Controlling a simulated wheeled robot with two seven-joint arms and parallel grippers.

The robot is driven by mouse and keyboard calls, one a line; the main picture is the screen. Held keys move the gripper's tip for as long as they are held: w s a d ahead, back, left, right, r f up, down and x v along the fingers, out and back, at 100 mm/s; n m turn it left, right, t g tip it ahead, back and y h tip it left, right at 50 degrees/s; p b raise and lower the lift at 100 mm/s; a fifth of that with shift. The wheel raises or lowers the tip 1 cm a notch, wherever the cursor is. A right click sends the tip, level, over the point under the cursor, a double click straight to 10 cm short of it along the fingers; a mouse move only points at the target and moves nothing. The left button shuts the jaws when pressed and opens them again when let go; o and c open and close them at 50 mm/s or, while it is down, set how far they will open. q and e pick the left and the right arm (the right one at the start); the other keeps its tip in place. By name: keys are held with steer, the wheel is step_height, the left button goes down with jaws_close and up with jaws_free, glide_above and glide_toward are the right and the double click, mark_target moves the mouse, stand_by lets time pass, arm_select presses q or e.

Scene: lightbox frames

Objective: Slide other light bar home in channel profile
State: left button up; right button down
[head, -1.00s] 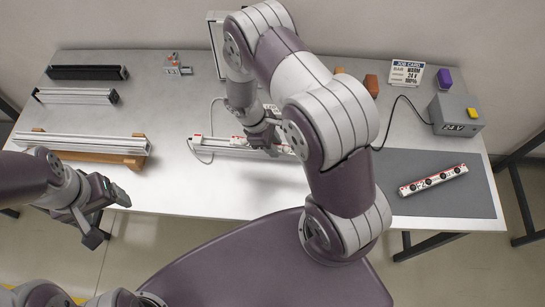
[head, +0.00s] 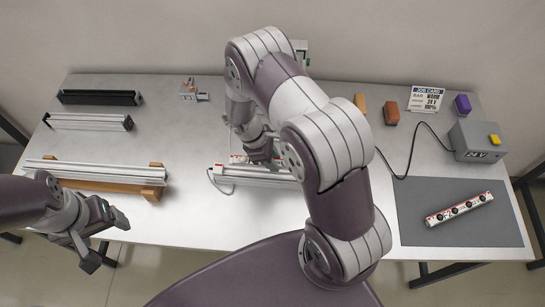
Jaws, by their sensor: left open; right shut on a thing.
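My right gripper (head: 262,160) is shut on a light bar (head: 237,158), a white strip with red marks, at the channel profile (head: 228,174). The profile is a pale rail in the middle of the table; the arm hides its right part. The bar lies at the rail's back side; I cannot tell how deep it sits. Another light bar (head: 459,208), white with red ends and black round spots, lies at a slant on the grey mat (head: 415,190). My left gripper (head: 103,240) is open and empty off the table's front left edge.
A long rail (head: 95,172) rests on wooden supports (head: 152,193) at left, with shorter rails behind. A 24 V box (head: 474,141) with a yellow button and cable, a job card (head: 426,99) and small coloured blocks stand at right.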

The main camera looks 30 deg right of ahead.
steer(key=f+b, duration=0.2)
steer(key=f, duration=0.1)
steer(key=shift+s+d+f, duration=0.15)
steer(key=shift+s+f, duration=0.05)
steer(key=shift+f, duration=0.25)
steer(key=shift+w, duration=0.15)
stand_by(0.8)
steer(key=shift+f+b, duration=0.75)
steer(key=shift+f, duration=0.05)
steer(key=c, duration=0.7)
jaws_free()
steer(key=shift+c, duration=0.2)
